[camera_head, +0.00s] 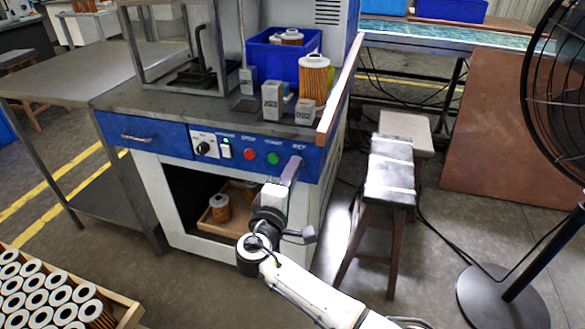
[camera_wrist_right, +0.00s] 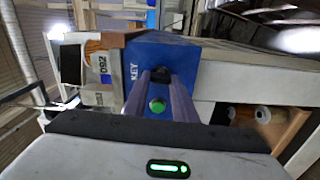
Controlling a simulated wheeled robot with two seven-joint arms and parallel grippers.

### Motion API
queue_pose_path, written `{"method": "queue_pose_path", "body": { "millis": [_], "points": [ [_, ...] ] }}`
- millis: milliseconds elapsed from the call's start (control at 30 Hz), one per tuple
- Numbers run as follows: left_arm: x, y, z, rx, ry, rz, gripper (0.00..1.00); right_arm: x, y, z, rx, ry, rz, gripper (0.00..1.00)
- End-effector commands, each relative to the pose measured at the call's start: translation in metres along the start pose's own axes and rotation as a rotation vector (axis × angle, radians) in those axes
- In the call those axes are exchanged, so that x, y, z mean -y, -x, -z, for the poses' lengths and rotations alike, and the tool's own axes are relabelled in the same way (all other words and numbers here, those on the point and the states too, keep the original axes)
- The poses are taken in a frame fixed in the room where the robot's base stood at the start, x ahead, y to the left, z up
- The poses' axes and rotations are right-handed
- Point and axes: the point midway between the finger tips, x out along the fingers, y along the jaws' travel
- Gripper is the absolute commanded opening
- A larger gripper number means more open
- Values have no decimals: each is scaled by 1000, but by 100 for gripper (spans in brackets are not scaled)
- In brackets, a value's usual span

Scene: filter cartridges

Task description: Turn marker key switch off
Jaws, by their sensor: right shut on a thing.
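The blue control panel (camera_head: 238,152) on the front of the workbench carries a black knob (camera_head: 203,148), a small white switch (camera_head: 225,150), a red button (camera_head: 249,154) and a green button (camera_head: 273,157). My right gripper (camera_head: 294,162) is at the panel's right end and covers the key switch in the head view. In the right wrist view its two fingers (camera_wrist_right: 160,78) reach the blue panel (camera_wrist_right: 172,50) beside the word KEY. They are shut on the key switch, which they mostly hide. The green button (camera_wrist_right: 157,105) shows between the fingers. My left gripper is out of view.
Small white-grey boxes (camera_head: 272,101), an orange filter cartridge (camera_head: 313,77) and a blue bin (camera_head: 266,57) stand on the bench above the panel. Stools (camera_head: 390,172) and a black fan (camera_head: 568,90) stand to the right. A crate of cartridges (camera_head: 128,312) is at lower left.

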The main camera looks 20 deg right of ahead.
Motion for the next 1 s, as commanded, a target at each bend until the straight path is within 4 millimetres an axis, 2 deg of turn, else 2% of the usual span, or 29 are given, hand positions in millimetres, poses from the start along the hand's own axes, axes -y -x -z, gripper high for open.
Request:
{"method": "queue_pose_path", "body": {
  "millis": [267, 733, 767, 800, 867, 1000],
  "points": [
    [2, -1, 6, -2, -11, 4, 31, 1, 1, 0, 0, 80, 1, 3],
    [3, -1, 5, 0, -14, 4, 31, 2, 1, 0, -1, 93, 1, 3],
    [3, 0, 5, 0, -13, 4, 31, 2, 1, 0, -1, 93, 1, 27],
    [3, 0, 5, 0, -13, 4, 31, 2, 1, 0, -1, 93, 1, 33],
    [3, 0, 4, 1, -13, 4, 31, 1, 1, 0, -1, 92, 1, 44],
    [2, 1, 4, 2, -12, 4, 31, 1, 0, 0, -1, 91, 1, 44]
  ]
}}
